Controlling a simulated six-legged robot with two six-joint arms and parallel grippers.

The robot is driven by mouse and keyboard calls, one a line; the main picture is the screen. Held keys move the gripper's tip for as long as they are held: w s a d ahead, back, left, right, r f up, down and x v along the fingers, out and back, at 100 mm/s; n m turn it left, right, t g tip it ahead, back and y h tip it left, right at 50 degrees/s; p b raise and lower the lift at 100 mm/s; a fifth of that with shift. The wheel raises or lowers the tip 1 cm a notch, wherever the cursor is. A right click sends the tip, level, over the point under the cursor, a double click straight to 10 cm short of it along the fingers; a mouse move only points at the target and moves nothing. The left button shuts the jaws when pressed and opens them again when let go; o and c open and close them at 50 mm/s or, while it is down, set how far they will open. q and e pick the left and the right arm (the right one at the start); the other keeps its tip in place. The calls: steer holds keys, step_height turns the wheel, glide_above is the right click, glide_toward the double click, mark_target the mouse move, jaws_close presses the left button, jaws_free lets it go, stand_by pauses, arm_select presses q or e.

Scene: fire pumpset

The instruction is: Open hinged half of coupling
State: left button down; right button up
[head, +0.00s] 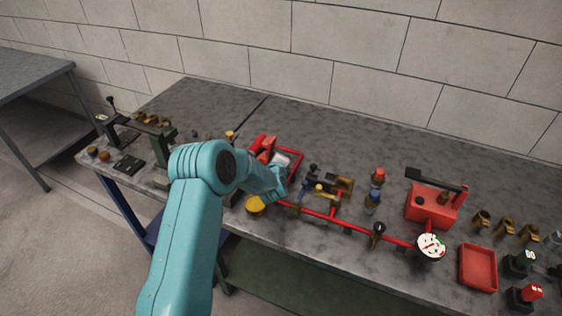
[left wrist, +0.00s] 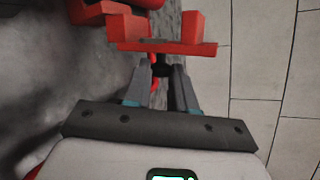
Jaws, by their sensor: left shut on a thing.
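My left arm reaches over the bench in the head view, and its wrist hides the fingers there. The knob sits against the near side of a flat red plate with raised end blocks (left wrist: 168,47), which looks like the hinged half of the coupling. More red body (left wrist: 112,12) shows behind it. In the head view red parts (head: 264,145) stand just beyond my wrist. I cannot tell how far the hinged half is swung. My right gripper is not in view.
A red pipe run (head: 322,214) with a gauge (head: 431,246) lies to the right of my wrist. A red pump box (head: 430,206) and a red tray (head: 478,268) are farther right. A yellow cap (head: 256,206) is close by my arm. The back of the bench (head: 340,145) is clear.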

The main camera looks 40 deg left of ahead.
arm_select(q)
steer(key=c, duration=1)
jaws_free()
steer(key=shift+w+r, duration=0.1)
steer(key=shift+o, duration=0.2)
steer(key=b+v, duration=0.3)
steer(key=v, duration=1.3)
steer(key=shift+s, duration=0.25)
